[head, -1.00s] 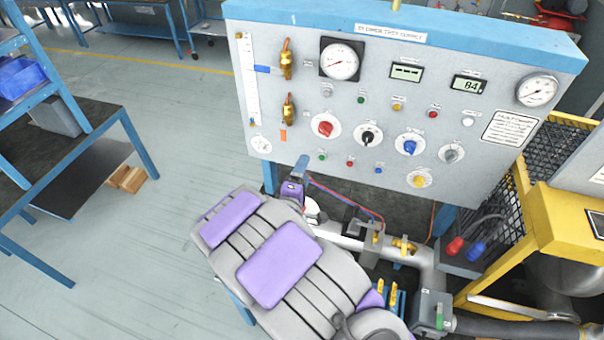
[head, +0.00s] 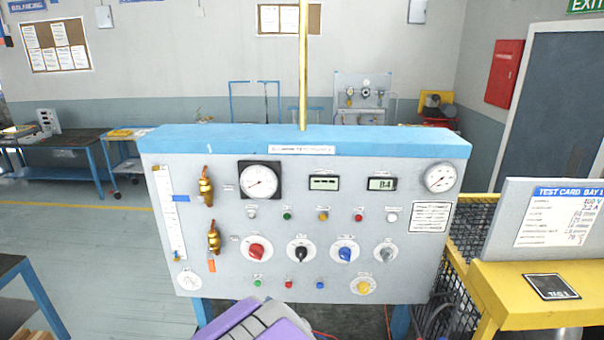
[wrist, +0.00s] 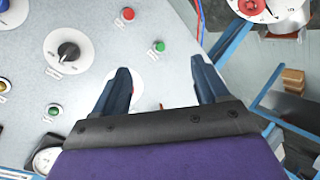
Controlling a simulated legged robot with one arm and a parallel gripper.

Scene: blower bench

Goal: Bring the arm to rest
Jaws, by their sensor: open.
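My gripper (wrist: 160,88) shows in the wrist view with its two dark blue fingers spread apart and nothing between them. The grey control panel (wrist: 105,35) lies beyond the fingers, with a black knob (wrist: 68,50), a red button (wrist: 127,13) and a green button (wrist: 160,47). A knob's white disc is partly hidden behind the left finger. In the head view my purple and grey arm (head: 250,322) shows at the bottom edge, in front of the panel (head: 225,280). My gripper is out of sight there.
A yellow stand (head: 545,305) with a test card (head: 560,215) is at the right, beside a black mesh cage (head: 470,240). A dark-topped bench (head: 12,268) is at the lower left. Open floor (head: 90,235) lies left of the panel.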

